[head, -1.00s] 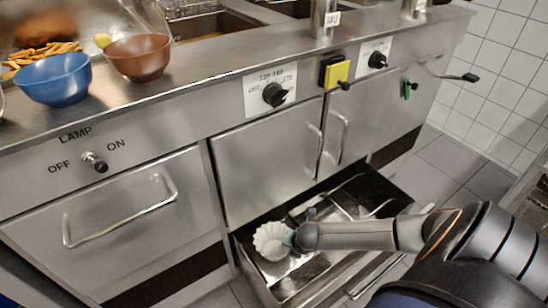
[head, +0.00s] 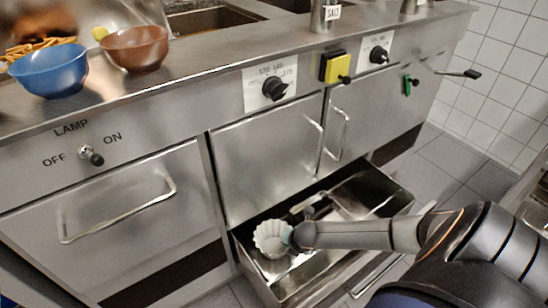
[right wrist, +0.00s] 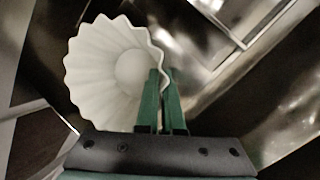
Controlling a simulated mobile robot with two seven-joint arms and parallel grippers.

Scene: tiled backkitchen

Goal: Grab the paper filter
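The white fluted paper filter (head: 266,243) is in the open drawer (head: 297,291), near its left end, with its opening facing up. My right gripper (head: 289,238) is at the filter's right rim. In the right wrist view, the filter (right wrist: 100,72) has its right wall between the two green fingers of the gripper (right wrist: 163,85). One finger is inside the filter and one outside, close together, so the gripper looks shut on the rim. Whether the filter touches the drawer floor is unclear. My left gripper is not in view.
The drawer is pulled out below steel cabinet doors (head: 265,165). The counter above holds a blue bowl (head: 50,73) and a brown bowl (head: 136,48). A yellow switch box (head: 336,68) and knobs are on the front panel. Tiled floor (head: 445,165) is free at right.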

